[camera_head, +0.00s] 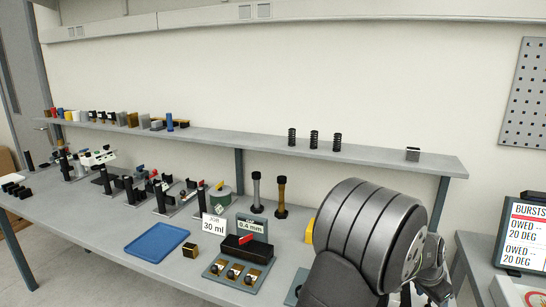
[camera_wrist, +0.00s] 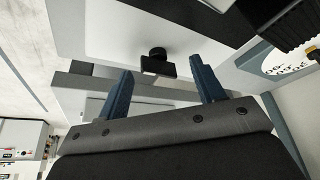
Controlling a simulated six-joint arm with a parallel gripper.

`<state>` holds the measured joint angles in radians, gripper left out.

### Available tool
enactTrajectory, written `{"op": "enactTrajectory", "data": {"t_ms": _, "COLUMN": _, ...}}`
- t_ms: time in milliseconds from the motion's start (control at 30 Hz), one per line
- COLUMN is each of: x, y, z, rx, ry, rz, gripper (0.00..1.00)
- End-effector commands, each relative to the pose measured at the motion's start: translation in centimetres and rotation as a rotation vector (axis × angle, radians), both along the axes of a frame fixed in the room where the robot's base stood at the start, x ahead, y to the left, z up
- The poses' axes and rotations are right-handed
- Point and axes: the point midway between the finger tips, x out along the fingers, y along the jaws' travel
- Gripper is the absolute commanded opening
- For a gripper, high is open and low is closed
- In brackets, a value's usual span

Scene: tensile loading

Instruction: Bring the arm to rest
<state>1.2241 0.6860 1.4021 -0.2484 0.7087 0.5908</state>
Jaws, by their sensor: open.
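My gripper shows in the wrist view (camera_wrist: 163,90) with its two blue fingers spread apart and nothing between them. Beyond the fingers is a grey machine part with a small black knob (camera_wrist: 158,53). In the head view my dark arm fills the lower right, in front of the bench's right end. The gripper's fingers are hidden or too dark to make out there.
The long grey bench (camera_head: 75,215) carries a blue tray (camera_head: 157,242), several small stands and two upright posts. A shelf (camera_head: 240,138) behind holds several small items and springs. A monitor (camera_head: 525,235) stands at the right.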

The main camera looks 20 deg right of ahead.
Motion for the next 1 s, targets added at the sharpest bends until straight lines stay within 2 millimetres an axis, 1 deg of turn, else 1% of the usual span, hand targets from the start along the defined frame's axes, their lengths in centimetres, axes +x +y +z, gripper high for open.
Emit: {"op": "enactTrajectory", "data": {"t_ms": 1000, "x": -0.36, "y": -0.09, "z": 0.03, "rx": 0.001, "ry": 0.000, "rz": 0.509, "gripper": 0.62}}
